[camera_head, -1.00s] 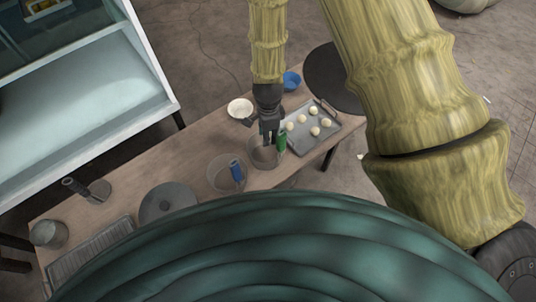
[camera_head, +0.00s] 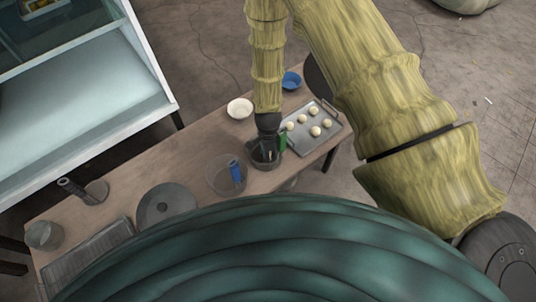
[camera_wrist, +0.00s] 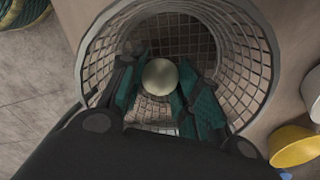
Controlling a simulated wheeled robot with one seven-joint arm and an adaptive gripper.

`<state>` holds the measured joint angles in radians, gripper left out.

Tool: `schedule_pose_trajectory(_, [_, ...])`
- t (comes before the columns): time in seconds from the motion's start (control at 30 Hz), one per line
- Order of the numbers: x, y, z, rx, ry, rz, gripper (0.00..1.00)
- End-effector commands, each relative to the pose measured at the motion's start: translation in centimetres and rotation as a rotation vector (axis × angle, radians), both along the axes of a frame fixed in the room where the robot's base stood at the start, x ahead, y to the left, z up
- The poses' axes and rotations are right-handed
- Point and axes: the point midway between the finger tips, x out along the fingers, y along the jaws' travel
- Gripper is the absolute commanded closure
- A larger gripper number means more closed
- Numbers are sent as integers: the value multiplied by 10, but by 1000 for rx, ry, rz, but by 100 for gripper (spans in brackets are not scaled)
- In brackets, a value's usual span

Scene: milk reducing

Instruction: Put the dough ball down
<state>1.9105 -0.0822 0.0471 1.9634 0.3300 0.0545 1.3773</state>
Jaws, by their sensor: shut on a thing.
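The dough ball (camera_wrist: 160,77) is pale and round. In the wrist view it sits between the fingers of my gripper (camera_wrist: 158,92), which is shut on it. The gripper points down into a round mesh basket (camera_wrist: 250,60), whose wall surrounds the fingers. Whether the ball touches the basket's bottom I cannot tell. In the head view my gripper (camera_head: 266,148) is inside the same basket (camera_head: 254,163) with the green handle; the held ball is hidden there.
A tray (camera_head: 306,143) with several dough balls stands to the right. A basket with a blue handle (camera_head: 235,171) stands to the left. A white bowl (camera_head: 240,108) and a blue bowl (camera_head: 291,81) are behind. The wooden table (camera_head: 180,158) is clear at left centre.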

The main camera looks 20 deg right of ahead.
Motion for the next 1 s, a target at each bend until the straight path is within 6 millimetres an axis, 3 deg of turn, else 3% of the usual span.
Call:
schedule_pose_trajectory(0.07, [0, 0, -8, 0, 0, 0, 79])
schedule_pose_trajectory(0.47, [0, 0, -11, 0, -1, 0, 79])
schedule_pose_trajectory(0.5, [0, 0, -11, 0, -1, 0, 62])
schedule_pose_trajectory(0.53, [0, 0, -10, 0, -1, 0, 59])
schedule_pose_trajectory(0.83, [0, 0, -10, 0, -1, 0, 59])
schedule_pose_trajectory(1.0, [0, 0, 0, 0, -1, 0, 59])
